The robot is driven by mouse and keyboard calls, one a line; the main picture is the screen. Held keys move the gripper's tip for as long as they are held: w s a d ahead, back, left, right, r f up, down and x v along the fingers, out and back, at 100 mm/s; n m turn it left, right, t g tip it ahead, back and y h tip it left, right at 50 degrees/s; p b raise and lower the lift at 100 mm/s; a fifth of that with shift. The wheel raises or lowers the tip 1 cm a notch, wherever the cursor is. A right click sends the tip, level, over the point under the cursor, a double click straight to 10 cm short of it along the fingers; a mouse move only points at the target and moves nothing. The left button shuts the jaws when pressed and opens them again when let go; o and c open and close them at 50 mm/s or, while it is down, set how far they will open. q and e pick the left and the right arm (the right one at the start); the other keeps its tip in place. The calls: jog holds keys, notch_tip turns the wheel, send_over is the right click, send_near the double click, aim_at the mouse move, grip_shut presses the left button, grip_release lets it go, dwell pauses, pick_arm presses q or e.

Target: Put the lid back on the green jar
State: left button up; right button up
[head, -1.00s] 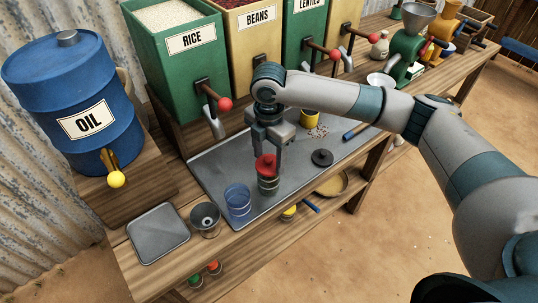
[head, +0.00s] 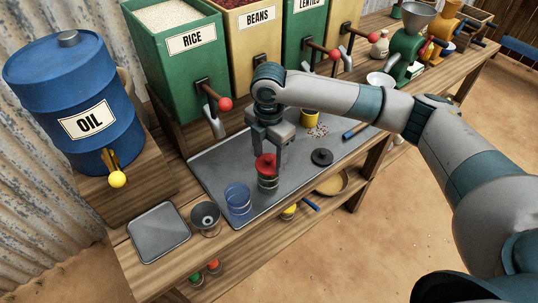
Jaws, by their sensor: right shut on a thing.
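A small jar with a green band (head: 268,183) stands upright on the metal tray, under my right gripper. A red lid (head: 266,163) is between the fingers of my right gripper (head: 267,158), which points down and is shut on it. The lid is right at the jar's mouth; I cannot tell whether it is seated or just above it. A dark round lid (head: 322,157) with a knob lies on the tray to the right. My left gripper is not in view.
A clear blue jar (head: 238,198) stands close on the left, with a metal funnel cup (head: 205,217) beyond it. The metal tray (head: 213,171) has free room around. Dispensers with red-knobbed levers (head: 225,104) stand behind. A yellow cup (head: 309,117) is near spilled grains.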

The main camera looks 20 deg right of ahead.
jog(key=p, duration=0.2)
jog(key=shift+f+p, duration=0.2)
jog(key=shift+p, duration=0.15)
dwell(2.6)
dwell(0.3)
jog(key=o, duration=1.6)
jog(key=shift+c, duration=0.2)
jog(key=shift+r, duration=0.15)
jog(key=shift+r+p, duration=3.4)
jog(key=shift+p, duration=0.45)
grip_shut()
